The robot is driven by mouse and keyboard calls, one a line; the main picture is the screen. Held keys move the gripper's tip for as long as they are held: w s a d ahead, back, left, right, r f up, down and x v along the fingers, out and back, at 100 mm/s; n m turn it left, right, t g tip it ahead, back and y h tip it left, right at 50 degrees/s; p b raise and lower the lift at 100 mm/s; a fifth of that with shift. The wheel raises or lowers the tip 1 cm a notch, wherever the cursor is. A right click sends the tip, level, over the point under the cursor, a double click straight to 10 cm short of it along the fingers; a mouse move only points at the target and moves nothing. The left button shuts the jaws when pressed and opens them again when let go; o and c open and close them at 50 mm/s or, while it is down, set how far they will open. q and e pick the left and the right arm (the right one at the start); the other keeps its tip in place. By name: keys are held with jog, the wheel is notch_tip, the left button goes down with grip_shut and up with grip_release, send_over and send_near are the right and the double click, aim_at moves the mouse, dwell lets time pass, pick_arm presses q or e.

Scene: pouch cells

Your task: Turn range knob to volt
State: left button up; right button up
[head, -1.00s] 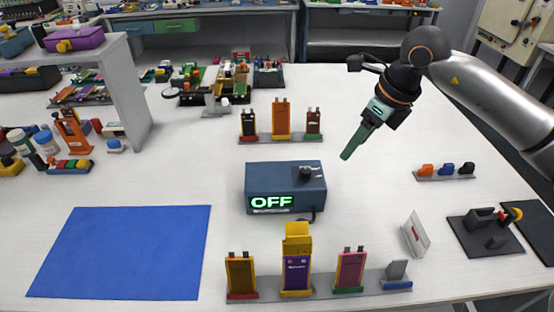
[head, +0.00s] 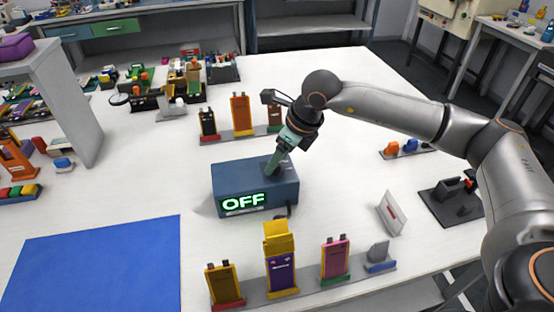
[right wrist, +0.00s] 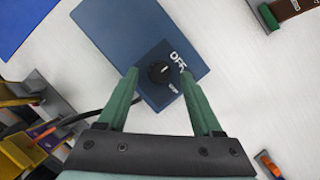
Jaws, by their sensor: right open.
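The blue meter box (head: 232,180) stands on the white table, and its display (head: 243,202) reads OFF in green. Its black range knob (right wrist: 159,73) sits on the top face, with a label reading OFF beside it. My right gripper (head: 272,170) points down at the knob; in the right wrist view its green fingers (right wrist: 160,80) are open, one on each side of the knob with gaps between. In the head view the fingers hide most of the knob. My left gripper is in neither view.
Several pouch cells stand in a front rack (head: 312,287), one under a yellow clip (head: 278,238). More cells (head: 242,115) stand behind the meter. A blue mat (head: 95,262) lies at left. A small white card (head: 390,213) stands at right. A black cable leaves the meter.

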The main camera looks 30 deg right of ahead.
jog(key=shift+x, duration=0.8)
jog(key=shift+c, duration=0.4)
grip_shut()
